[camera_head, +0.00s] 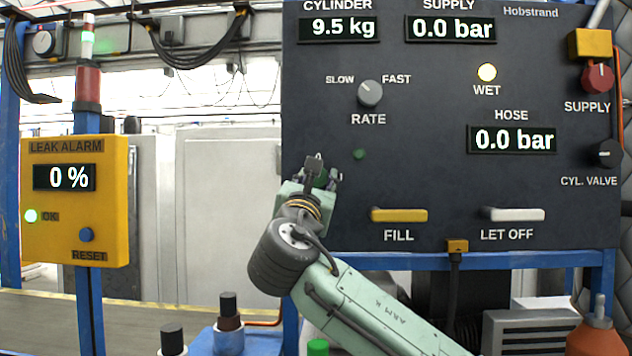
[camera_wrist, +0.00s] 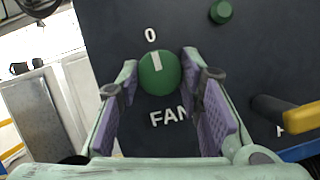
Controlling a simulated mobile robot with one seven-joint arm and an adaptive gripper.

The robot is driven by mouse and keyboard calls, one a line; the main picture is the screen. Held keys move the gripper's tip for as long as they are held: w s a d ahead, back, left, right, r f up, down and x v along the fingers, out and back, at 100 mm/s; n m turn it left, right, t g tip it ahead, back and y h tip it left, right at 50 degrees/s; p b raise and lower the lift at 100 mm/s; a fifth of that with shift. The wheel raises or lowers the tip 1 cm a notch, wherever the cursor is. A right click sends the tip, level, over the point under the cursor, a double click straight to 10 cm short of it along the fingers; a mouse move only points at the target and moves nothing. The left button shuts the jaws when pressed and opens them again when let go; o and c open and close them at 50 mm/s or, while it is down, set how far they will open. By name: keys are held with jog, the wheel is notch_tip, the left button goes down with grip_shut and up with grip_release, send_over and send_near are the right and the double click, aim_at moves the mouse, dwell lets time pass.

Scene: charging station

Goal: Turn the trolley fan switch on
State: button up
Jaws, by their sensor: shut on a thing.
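The fan switch (camera_wrist: 162,78) is a round green knob on the dark panel, with the label "FAN" below it and a "0" above it. Its white mark points up towards the "0". My gripper (camera_wrist: 160,66) has one finger on each side of the knob and is shut on it. In the head view my gripper (camera_head: 322,174) reaches the lower left part of the panel (camera_head: 420,175) and mostly hides the knob and its label.
A small green button or lamp (camera_head: 358,154) sits right of my gripper. The rate knob (camera_head: 370,93) is above, and the yellow fill lever (camera_head: 399,215) and white let-off lever (camera_head: 515,214) are to the lower right. A yellow leak alarm box (camera_head: 118,200) stands left.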

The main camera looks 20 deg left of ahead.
jog(key=c, duration=0.4)
jog(key=shift+m, duration=0.4)
jog(key=m+g+h+p, duration=0.1)
jog(key=m+h, duration=0.1)
jog(key=m, duration=0.4)
jog(key=m+g+h+p, duration=0.1)
jog(key=m+g, duration=0.1)
jog(key=m, duration=0.5)
jog(key=m+g+h+p, duration=0.2)
jog(key=m, duration=0.4)
jog(key=shift+s+a+r+m+h, duration=0.1)
jog(key=shift+a+r+m+h, duration=0.2)
jog(key=shift+r+m, duration=0.1)
jog(key=shift+d, duration=0.1)
jog(key=o, duration=1.2)
